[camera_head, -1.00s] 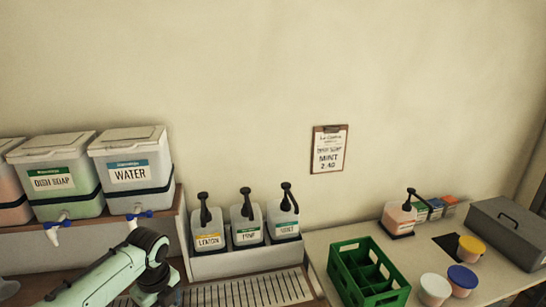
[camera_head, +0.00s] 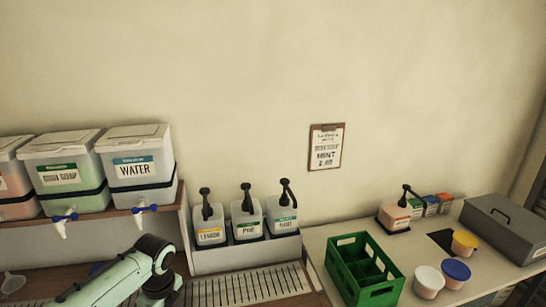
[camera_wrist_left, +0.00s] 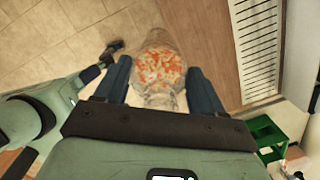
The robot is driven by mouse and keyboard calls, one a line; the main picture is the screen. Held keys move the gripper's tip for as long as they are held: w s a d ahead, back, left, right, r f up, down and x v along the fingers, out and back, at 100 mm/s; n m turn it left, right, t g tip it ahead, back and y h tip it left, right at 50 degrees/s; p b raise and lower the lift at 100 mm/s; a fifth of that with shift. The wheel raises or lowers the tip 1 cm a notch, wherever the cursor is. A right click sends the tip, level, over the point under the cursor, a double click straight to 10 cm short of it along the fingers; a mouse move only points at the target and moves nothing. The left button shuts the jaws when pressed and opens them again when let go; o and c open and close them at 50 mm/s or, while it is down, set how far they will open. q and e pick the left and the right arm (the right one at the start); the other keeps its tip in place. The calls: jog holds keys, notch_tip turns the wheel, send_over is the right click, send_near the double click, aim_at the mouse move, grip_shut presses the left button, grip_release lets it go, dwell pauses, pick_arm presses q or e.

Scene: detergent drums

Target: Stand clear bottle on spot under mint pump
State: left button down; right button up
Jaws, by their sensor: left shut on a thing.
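A clear bottle (camera_wrist_left: 160,68) with orange flecks showing in it is between the fingers of my left gripper (camera_wrist_left: 160,88) in the left wrist view, over a brown surface. That gripper is shut on it. In the head view my left arm's wrist (camera_head: 152,272) is at the lower left and hides the fingers and bottle. The mint pump (camera_head: 282,222) is the rightmost of three black-topped pumps in a white holder. A slatted grate (camera_head: 250,287) lies below the pumps. I cannot make out a marked spot on it.
Dish soap (camera_head: 62,177) and water (camera_head: 140,168) tanks with taps stand on the left shelf. Lemon (camera_head: 209,236) and pine (camera_head: 247,228) pumps stand left of mint. On the right counter are a green crate (camera_head: 365,290), lidded tubs (camera_head: 456,271) and a grey box (camera_head: 505,228).

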pick_arm(q)
jog(key=s+d+f+n+g, duration=0.1)
jog(key=d+f+n, duration=0.3)
jog(key=f+n, duration=0.5)
jog(key=s+d+f+n+g+h, duration=0.1)
jog(key=d+f+n, duration=0.3)
jog(key=f+n, duration=0.6)
jog(key=shift+n, duration=1.7)
